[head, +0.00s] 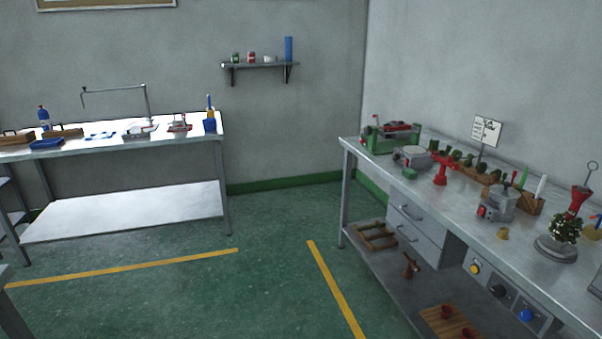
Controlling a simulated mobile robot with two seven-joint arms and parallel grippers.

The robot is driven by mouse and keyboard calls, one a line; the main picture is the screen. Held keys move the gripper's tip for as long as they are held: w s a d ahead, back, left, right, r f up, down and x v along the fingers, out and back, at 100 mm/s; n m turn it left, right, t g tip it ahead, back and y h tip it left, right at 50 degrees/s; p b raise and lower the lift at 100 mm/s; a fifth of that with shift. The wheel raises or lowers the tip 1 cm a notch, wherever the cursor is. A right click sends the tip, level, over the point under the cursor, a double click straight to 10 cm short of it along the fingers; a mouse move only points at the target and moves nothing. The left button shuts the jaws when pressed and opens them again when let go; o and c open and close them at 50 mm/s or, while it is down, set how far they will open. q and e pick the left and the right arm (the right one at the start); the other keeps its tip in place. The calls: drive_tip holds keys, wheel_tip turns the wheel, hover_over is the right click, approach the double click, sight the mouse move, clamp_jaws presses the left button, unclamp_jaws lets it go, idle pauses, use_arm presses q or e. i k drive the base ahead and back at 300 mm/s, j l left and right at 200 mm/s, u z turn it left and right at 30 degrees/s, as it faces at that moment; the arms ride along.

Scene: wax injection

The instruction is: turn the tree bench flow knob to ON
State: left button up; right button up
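A metal bench (386,176) runs along the right wall. A small tree-like cluster with green and white parts (565,228) stands on a grey round base (556,249) at its right. On the panel under the bench top are a yellow knob or button (475,268), a dark knob (497,291) and a blue knob or button (526,315). Their markings are too small to read, so I cannot tell which is the flow knob or its setting. Neither of my grippers shows in the head view.
A grey pot-like device (496,204) and a red stand (441,168) are on the right bench. Drawers (418,232) are under it, left of the panel. Green floor (270,270) with yellow lines lies open between.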

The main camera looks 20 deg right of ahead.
sight(525, 315)
drive_tip(key=i+j+z, duration=0.1)
drive_tip(key=i+z, duration=0.3)
drive_tip(key=i+j+z, duration=0.4)
drive_tip(key=i, duration=0.15)
drive_tip(key=i+j+z, duration=0.1)
drive_tip(key=z, duration=0.25)
drive_tip(key=i+j+z, duration=0.15)
drive_tip(key=z, duration=0.2)
drive_tip(key=i+j+z, duration=0.5)
drive_tip(key=j+z, duration=0.75)
drive_tip(key=i+j, duration=0.05)
